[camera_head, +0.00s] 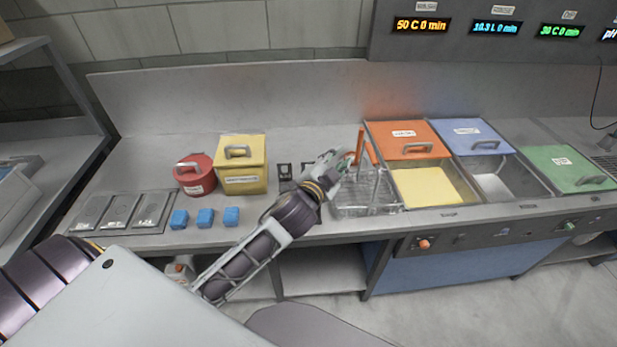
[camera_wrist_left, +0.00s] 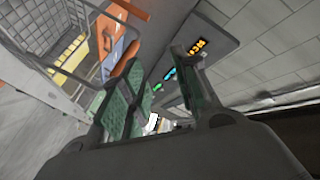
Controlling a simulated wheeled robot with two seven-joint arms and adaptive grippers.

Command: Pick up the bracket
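A wire basket (camera_head: 362,207) with two upright orange handles (camera_head: 371,153) stands on the counter, left of the orange-lidded tank; it also shows at the upper left of the left wrist view (camera_wrist_left: 38,22). Small dark pieces (camera_head: 285,172) lie on the counter left of my gripper; I cannot tell whether one is a bracket. My left gripper (camera_head: 347,162) is above the counter, beside the basket's handles at its back left. In the left wrist view its green-padded fingers (camera_wrist_left: 163,98) are apart with nothing seen held between them. My right gripper is not in view.
A red round pot (camera_head: 195,174) and a yellow box (camera_head: 242,165) stand at left, behind blue blocks (camera_head: 204,217) and a grey panel (camera_head: 121,211). Orange- (camera_head: 405,138), blue- (camera_head: 473,135) and green-lidded (camera_head: 565,168) tanks fill the right. A display panel (camera_head: 490,35) overhangs the back.

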